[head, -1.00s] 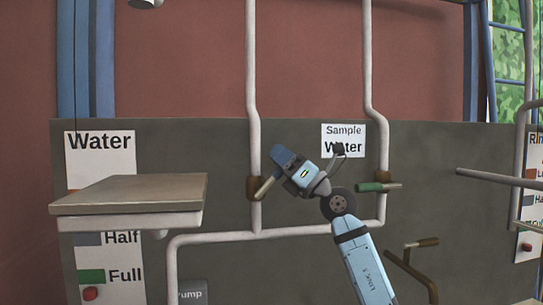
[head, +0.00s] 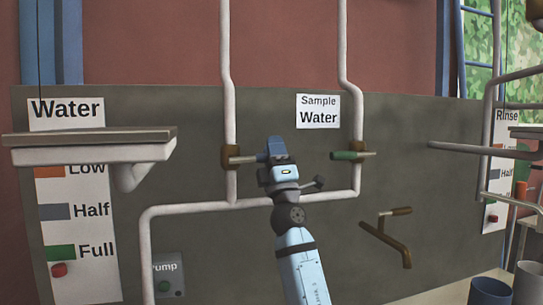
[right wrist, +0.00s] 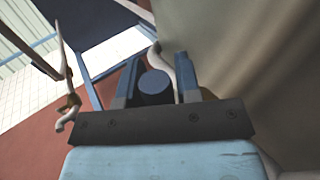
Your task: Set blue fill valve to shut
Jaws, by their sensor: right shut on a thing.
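That gripper covers most of the blue handle in the head view. In the right wrist view the round end of the blue handle (right wrist: 154,84) sits between the two fingers of my right gripper (right wrist: 158,82), which is shut on it. My left gripper is in no view.
A green-handled valve (head: 346,155) is on the pipe to the right. A shelf (head: 85,152) juts out at left. Cups (head: 489,291) stand at lower right.

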